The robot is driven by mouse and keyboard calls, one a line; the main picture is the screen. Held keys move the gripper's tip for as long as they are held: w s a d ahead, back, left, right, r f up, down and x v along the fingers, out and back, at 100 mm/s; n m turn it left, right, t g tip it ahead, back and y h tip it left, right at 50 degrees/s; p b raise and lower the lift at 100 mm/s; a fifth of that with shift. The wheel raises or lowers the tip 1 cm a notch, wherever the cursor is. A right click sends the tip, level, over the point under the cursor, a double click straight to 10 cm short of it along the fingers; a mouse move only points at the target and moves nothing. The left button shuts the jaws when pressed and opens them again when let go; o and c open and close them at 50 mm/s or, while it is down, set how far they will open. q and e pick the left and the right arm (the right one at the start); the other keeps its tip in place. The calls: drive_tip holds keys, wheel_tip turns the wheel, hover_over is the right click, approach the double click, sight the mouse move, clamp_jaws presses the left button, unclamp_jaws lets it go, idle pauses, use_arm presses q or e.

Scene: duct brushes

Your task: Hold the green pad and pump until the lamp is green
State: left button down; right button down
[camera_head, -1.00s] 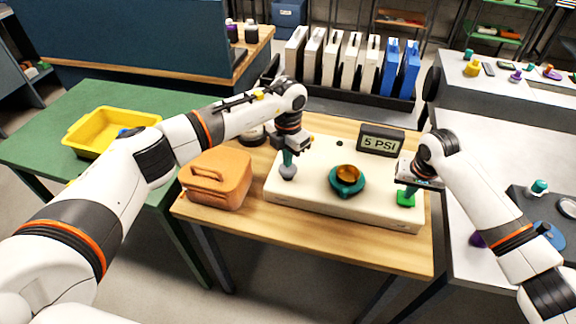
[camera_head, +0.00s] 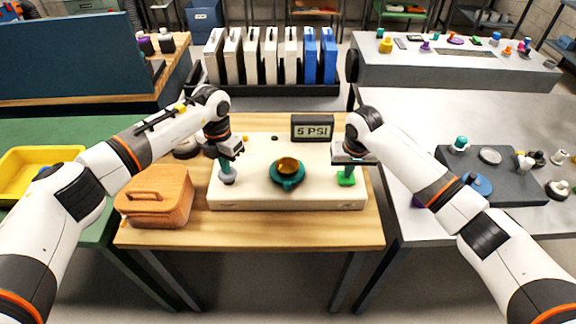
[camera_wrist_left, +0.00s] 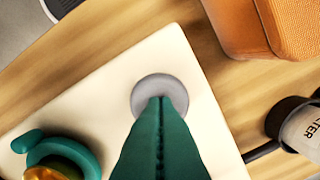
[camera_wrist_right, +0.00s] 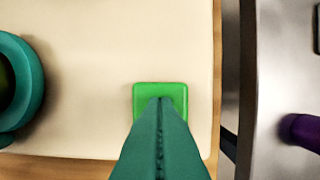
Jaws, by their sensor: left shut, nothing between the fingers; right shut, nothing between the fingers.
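A cream box (camera_head: 290,204) lies on the wooden table, with a green pad (camera_head: 346,182) at its right and a round grey button (camera_head: 227,180) at its left. My right gripper (camera_head: 347,171) is shut and empty, its tips on or just above the green pad (camera_wrist_right: 174,90). My left gripper (camera_head: 225,168) is shut and empty, its tips at the grey button (camera_wrist_left: 148,86); contact is unclear. A black display (camera_head: 312,127) reads 5 PSI. A small orange spot (camera_head: 245,138) and a dark spot (camera_head: 274,138) sit at the box's back; I cannot tell which is the lamp.
A teal ring with a brass-coloured centre (camera_head: 287,168) stands mid-box between my grippers. An orange case (camera_head: 155,197) lies left of the box. A rack of white and blue binders (camera_head: 270,89) stands behind. A grey bench is at the right.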

use_arm(q)
drive_tip(key=shift+f, duration=0.8)
drive_tip(key=shift+r, duration=1.2)
drive_tip(key=shift+f, duration=0.1)
drive_tip(key=shift+f, duration=1.05)
drive_tip(key=shift+r, duration=1.1)
